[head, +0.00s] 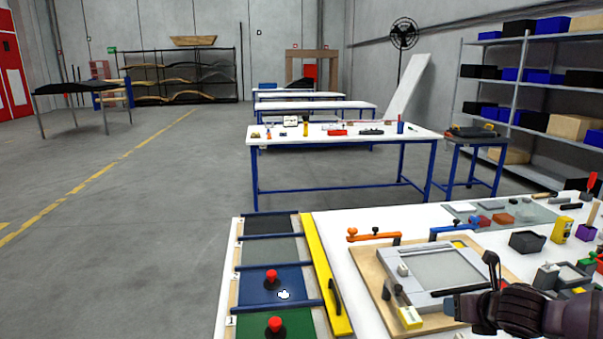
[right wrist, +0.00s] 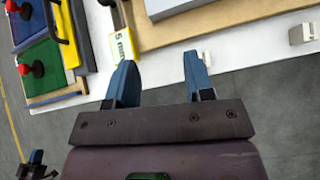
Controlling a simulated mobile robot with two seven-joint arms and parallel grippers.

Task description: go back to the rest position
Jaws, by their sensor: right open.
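My right gripper (right wrist: 158,82) is open, its two blue fingers apart with nothing between them. In the right wrist view it is over the white table's edge, with grey floor below. In the head view the right gripper (head: 485,280) comes in at the lower right, in front of the grey framed fixture on its wooden board (head: 375,270). My left gripper does not show in the head view.
The white worktable (head: 345,225) carries a yellow bar (head: 326,270), coloured panels with red knobs (head: 271,279), a small yellow box (head: 411,317) and several tools at right. More tables (head: 340,145) stand behind.

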